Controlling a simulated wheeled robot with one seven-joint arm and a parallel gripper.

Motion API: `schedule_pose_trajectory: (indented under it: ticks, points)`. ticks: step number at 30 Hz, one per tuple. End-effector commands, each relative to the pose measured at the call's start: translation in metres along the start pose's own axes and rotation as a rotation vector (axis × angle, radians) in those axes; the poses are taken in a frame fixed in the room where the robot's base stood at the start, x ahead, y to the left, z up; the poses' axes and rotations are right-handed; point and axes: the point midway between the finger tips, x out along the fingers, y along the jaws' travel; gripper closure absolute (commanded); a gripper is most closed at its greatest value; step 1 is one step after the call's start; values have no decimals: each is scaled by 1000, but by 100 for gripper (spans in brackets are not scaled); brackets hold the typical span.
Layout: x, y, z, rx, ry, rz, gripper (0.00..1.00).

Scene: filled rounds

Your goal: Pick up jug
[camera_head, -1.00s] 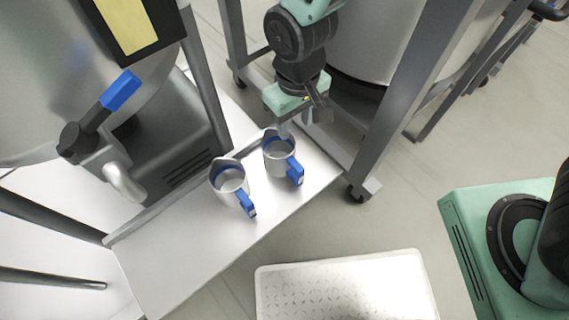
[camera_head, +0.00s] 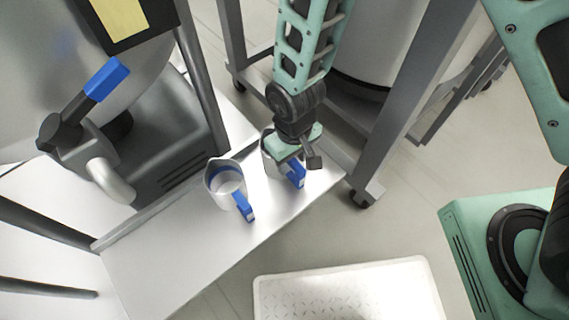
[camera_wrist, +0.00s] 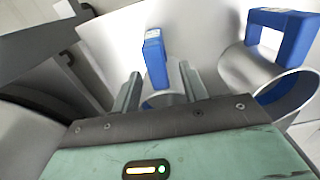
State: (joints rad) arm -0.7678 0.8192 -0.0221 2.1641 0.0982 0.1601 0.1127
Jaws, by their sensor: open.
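Two metal jugs with blue handles stand upright on a white shelf (camera_head: 160,262). The left jug (camera_head: 224,180) is fully visible in the head view. The right jug (camera_head: 267,145) is mostly hidden behind my gripper (camera_head: 298,170), with part of its blue handle showing below. In the wrist view, my gripper (camera_wrist: 160,92) is open, with its two fingers on either side of the near jug's blue handle (camera_wrist: 154,60). Whether the fingers touch it I cannot tell. The other jug (camera_wrist: 262,78) shows at the right, apart from the fingers.
A large tank with a blue-handled tap (camera_head: 107,80) stands left of the jugs. A grey frame post (camera_head: 395,110) rises right of my gripper. A white textured platform (camera_head: 345,290) lies below the shelf. The shelf's lower left part is clear.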

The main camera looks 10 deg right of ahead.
Motion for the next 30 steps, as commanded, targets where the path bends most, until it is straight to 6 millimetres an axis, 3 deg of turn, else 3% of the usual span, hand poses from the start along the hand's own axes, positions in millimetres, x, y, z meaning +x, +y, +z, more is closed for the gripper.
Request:
schedule_pose_trajectory:
  ticks: [2,8,13,14,23,30]
  points:
    - [8,0,0,1,1,0,56]
    - [8,0,0,1,2,0,56]
    - [8,0,0,1,1,0,98]
    - [8,0,0,1,1,0,100]
    - [6,0,-1,1,2,0,100]
    - [-31,0,-2,0,6,-1,100]
